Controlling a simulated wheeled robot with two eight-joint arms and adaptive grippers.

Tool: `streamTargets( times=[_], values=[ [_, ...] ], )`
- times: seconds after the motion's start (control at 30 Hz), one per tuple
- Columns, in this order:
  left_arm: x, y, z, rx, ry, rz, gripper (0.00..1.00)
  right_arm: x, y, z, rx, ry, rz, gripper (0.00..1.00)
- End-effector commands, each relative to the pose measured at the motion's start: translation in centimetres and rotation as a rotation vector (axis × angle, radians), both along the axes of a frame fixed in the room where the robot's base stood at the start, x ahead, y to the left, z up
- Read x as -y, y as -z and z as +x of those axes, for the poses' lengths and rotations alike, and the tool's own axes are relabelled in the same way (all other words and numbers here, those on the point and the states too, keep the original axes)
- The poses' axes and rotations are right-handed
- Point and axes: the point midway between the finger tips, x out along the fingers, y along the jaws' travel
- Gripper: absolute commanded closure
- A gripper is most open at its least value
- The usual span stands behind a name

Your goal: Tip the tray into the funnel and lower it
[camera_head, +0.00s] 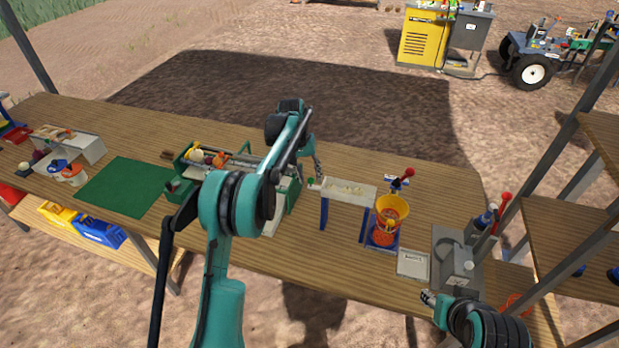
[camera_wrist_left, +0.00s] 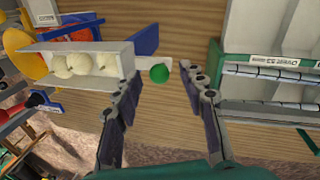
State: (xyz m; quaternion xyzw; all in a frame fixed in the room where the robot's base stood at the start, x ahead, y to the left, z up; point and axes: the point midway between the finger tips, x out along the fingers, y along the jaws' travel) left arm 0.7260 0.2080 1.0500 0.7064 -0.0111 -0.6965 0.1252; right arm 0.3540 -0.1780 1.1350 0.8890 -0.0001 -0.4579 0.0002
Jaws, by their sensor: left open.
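The long white tray (camera_head: 348,199) holds pale onions and sits raised on blue supports. In the left wrist view the tray (camera_wrist_left: 112,48) has several onions at its funnel-side end. A green knob (camera_wrist_left: 159,73) sticks out from its near end. My left gripper (camera_head: 317,168) is open at that end. In the wrist view the left fingers (camera_wrist_left: 162,92) stand either side of the knob, apart from each other. The orange funnel (camera_head: 392,206) stands to the right of the tray, and its rim shows in the wrist view (camera_wrist_left: 17,42). My right gripper (camera_head: 430,298) is low at the right; its jaws are too small to judge.
A green-framed machine (camera_head: 187,183) stands left of the tray, close to my left arm. A grey fixture (camera_head: 458,262) and a small white plate (camera_head: 412,265) lie right of the funnel. A green mat (camera_head: 125,187) lies on the table's left part.

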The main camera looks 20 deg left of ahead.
Motion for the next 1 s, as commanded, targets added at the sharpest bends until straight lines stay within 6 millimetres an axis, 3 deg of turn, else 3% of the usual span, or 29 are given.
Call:
streamTargets(
  times=[0.33,0.37,0.5,0.53,1.0],
  values=[
    [0.16,0.69,0.03,0.0,0.0,0.0,0.58,0.0,0.07,0.0,0.0,0.0,0.0,0.6],
    [0.16,0.69,0.03,0.0,0.0,0.0,0.61,0.0,0.07,0.0,0.0,0.0,0.0,0.6],
    [0.16,0.68,0.02,0.0,0.0,0.0,0.98,0.0,0.07,0.0,0.0,0.0,0.0,0.6],
    [0.16,0.68,0.02,0.0,0.0,0.0,1.0,0.0,0.08,0.01,0.0,0.0,0.0,0.6],
    [0.46,-0.23,-0.03,0.0,0.001,0.037,1.0,0.0,-0.47,0.01,0.0,0.0,0.0,0.6]
  ],
)
